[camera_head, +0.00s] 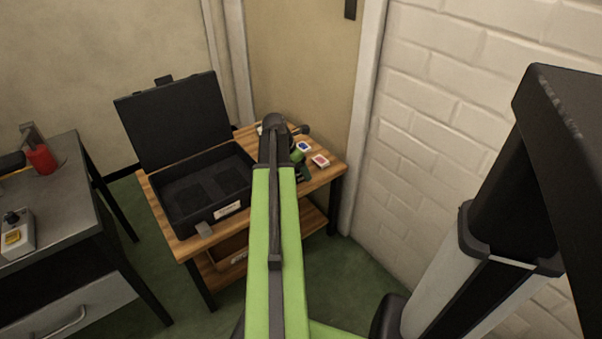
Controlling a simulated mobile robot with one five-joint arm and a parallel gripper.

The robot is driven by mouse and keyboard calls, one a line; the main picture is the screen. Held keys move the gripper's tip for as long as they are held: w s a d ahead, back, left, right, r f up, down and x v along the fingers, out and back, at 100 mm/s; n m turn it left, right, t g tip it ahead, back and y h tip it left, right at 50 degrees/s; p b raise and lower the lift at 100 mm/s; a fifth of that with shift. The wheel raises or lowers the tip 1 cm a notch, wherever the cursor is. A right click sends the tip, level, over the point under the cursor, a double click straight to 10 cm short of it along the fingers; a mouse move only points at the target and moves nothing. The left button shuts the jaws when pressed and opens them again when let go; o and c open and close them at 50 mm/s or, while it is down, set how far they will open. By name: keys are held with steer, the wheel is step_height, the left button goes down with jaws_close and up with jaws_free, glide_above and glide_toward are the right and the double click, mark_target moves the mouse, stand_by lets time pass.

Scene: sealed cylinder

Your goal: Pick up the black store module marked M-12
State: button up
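No black module with a readable M-12 mark shows. An open black case (178,218) stands on the wooden table, its lid (176,120) tilted up at the back. Its dark lining shows recessed shapes, and its front carries a small white label too small to read. My green arm reaches over the table to the right of the case and hides part of the tabletop. Some dark and green parts show just right of the arm's far end; I cannot tell whether my gripper is among them. Its fingers cannot be made out.
A wooden table (325,176) with a lower shelf stands by the white brick wall (450,130). A small blue-and-white item (304,146) and a red-and-white item (320,161) lie on its right. A grey bench (62,205) stands left, with green floor between.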

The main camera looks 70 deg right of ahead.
jaws_close()
stand_by(0.3)
steer(key=shift+r+p, duration=0.55)
steer(key=shift+r, duration=0.05)
step_height(320, 180, up, 4)
steer(key=p, duration=0.4)
steer(key=s+a+r+p, duration=0.1)
steer(key=s+r+p, duration=0.5)
steer(key=s, duration=0.5)
steer(key=shift+s+a, duration=0.2)
steer(key=shift+s, duration=0.15)
